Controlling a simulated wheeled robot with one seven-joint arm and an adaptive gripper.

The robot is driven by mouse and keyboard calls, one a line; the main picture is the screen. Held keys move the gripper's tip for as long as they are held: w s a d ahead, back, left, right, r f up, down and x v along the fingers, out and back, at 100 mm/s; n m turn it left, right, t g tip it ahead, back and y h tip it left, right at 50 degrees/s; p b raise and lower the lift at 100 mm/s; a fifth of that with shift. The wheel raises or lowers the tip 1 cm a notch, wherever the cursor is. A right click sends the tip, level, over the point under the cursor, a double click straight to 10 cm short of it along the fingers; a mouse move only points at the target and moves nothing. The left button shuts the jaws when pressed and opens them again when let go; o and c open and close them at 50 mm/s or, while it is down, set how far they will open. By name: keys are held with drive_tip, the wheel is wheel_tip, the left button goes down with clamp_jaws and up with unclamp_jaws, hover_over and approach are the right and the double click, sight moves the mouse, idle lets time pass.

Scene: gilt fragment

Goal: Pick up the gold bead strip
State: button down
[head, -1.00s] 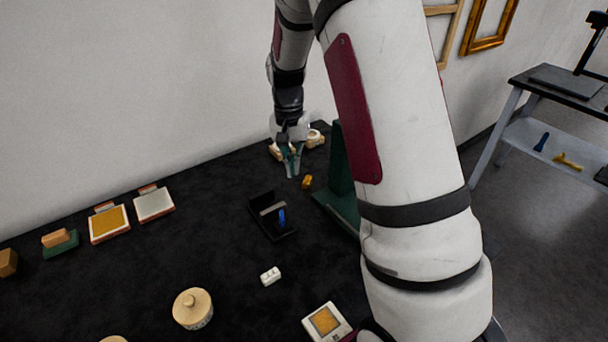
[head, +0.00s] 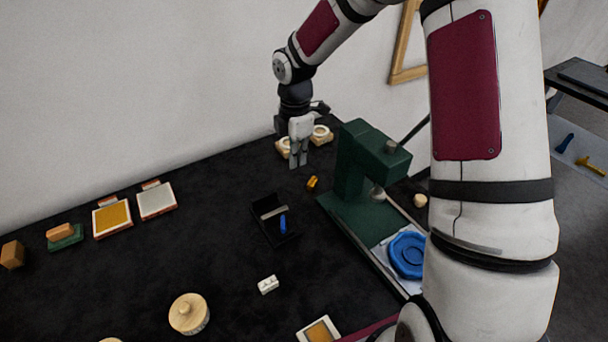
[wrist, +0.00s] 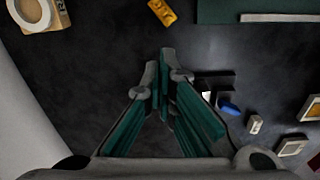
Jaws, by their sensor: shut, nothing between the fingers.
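A small gold-yellow piece (head: 312,183), which looks like the gold bead strip, lies on the black table left of the green press. It also shows at the top of the wrist view (wrist: 162,12), with a bumpy surface. My gripper (head: 298,164) points down above the table, a little behind and left of the piece and apart from it. In the wrist view my gripper (wrist: 166,62) has its green-padded fingers meeting at the tips, with nothing between them.
The green press (head: 372,170) stands close on the right, with a blue round mould (head: 407,254) at its front. Pale rings (head: 320,135) sit behind my gripper near the wall. A black tray (head: 272,220) holding a blue item lies in front. Another yellow item (head: 590,166) lies on the right shelf.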

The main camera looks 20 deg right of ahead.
sight(297, 191)
wheel_tip(297, 191, down, 10)
drive_tip(key=shift+r+p, duration=0.1)
drive_tip(key=shift+p, duration=0.2)
idle(0.3)
drive_tip(key=d, duration=0.5)
drive_tip(key=w+d+b, duration=0.1)
drive_tip(key=d, duration=0.5)
drive_tip(key=w+d, duration=0.1)
drive_tip(key=d, duration=0.5)
drive_tip(key=shift+w+d+b, duration=0.1)
drive_tip(key=shift+w+b, duration=0.1)
drive_tip(key=shift+b, duration=0.15)
drive_tip(key=shift+r, duration=0.1)
